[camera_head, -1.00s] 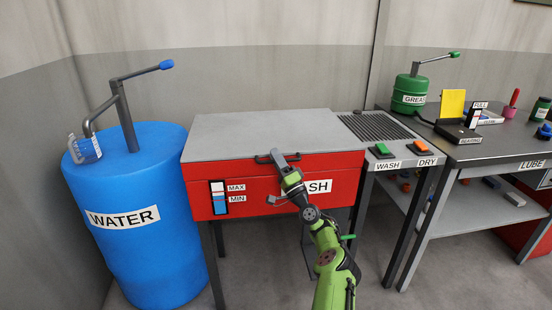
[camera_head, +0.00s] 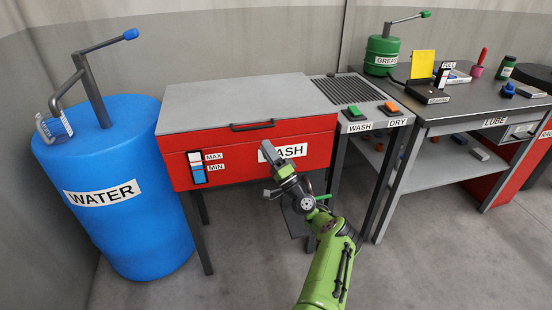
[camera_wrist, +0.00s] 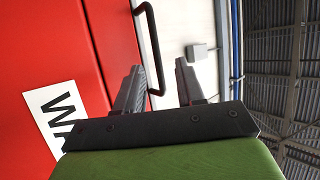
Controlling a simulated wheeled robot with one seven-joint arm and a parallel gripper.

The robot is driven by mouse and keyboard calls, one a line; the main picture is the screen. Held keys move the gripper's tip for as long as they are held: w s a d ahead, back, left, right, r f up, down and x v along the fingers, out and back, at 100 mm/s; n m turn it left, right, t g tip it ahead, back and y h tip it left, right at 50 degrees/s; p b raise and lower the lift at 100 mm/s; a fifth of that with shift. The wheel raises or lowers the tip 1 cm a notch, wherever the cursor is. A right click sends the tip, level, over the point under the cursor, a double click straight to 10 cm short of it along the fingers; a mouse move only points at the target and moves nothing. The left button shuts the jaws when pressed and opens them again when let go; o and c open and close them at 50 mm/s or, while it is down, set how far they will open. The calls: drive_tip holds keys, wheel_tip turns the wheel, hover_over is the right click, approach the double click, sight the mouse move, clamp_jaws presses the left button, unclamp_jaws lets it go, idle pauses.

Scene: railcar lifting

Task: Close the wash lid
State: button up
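The wash lid (camera_head: 245,98) is the grey top of the red wash station (camera_head: 235,155); it lies flat on the box, with no gap that I can see. Its dark bar handle (camera_head: 253,125) is at the front edge and also shows in the wrist view (camera_wrist: 150,45). My gripper (camera_head: 268,149) is in front of the red face, just below the handle, covering part of the WASH label.
The blue water barrel (camera_head: 110,240) with its pump stands close on the left. Green and orange buttons (camera_head: 372,110) sit right of the lid, beside a dark grate (camera_head: 366,90). The lube table (camera_head: 470,112) with the grease can stands further right. Floor in front is clear.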

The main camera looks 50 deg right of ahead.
drive_tip(key=v, duration=0.6)
drive_tip(key=shift+s, duration=0.15)
drive_tip(key=shift+f, duration=0.15)
